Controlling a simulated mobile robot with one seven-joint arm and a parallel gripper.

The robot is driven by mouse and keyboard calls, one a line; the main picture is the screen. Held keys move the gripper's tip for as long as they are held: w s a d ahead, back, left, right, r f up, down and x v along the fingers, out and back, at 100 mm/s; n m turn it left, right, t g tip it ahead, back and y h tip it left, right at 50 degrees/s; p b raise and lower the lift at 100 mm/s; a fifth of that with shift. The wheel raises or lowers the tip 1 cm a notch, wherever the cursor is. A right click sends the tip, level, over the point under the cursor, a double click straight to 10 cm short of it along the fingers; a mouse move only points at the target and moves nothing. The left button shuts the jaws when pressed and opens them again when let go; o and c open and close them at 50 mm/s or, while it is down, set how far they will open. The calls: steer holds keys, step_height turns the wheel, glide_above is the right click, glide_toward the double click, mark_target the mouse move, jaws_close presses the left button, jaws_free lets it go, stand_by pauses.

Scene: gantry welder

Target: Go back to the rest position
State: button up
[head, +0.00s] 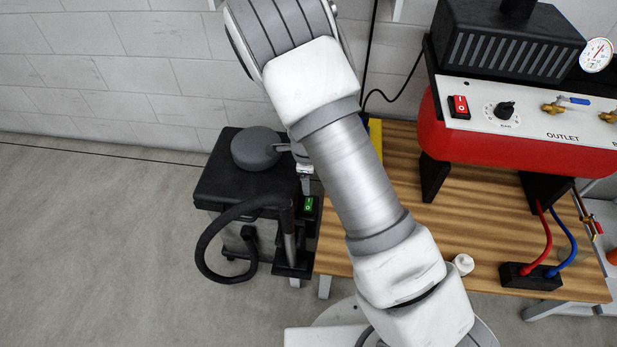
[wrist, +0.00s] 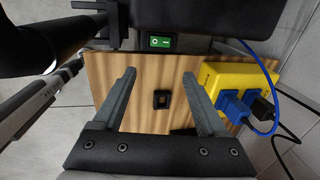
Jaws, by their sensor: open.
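My gripper (wrist: 158,100) shows in the wrist view with its two grey fingers spread apart and nothing between them. Its fingers point over the wooden table (wrist: 140,75), where a small black square piece (wrist: 163,99) with a brown centre lies in line with the gap. I cannot tell how high the fingers are above the table.
A black cart (head: 228,175) with a hose and green switch (head: 309,205) stands left of the wooden table (head: 482,225). A red machine (head: 470,140) stands on the table's right. A yellow power strip (wrist: 232,78) with blue plugs is beside my right finger. Floor at left (head: 90,240) is clear.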

stand_by(0.3)
steer(key=s+d+r+n+y, duration=0.1)
steer(key=s+r+n, duration=0.15)
steer(key=r, duration=0.55)
steer(key=s+d+r+n+t+y, duration=0.1)
steer(key=s+r+n, duration=0.1)
steer(key=r+n, duration=0.35)
steer(key=s+d+r+n+y, duration=0.1)
steer(key=s+r, duration=0.1)
steer(key=r, duration=0.7)
steer(key=s+d+r+n+t+h, duration=0.1)
steer(key=s+d+r+n, duration=0.4)
steer(key=s, duration=0.3)
steer(key=s+d+r+n+t+h, duration=0.1)
steer(key=s+d+r+n, duration=0.2)
steer(key=s+r+n, duration=0.45)
step_height(320, 180, up, 18)
steer(key=s+m+p, duration=0.1)
steer(key=s+p, duration=0.1)
steer(key=p, duration=1.5)
steer(key=shift+d+f+h+p, duration=0.15)
steer(key=shift+d+h+p, duration=0.05)
steer(key=shift+h+p, duration=0.1)
steer(key=shift+d, duration=0.1)
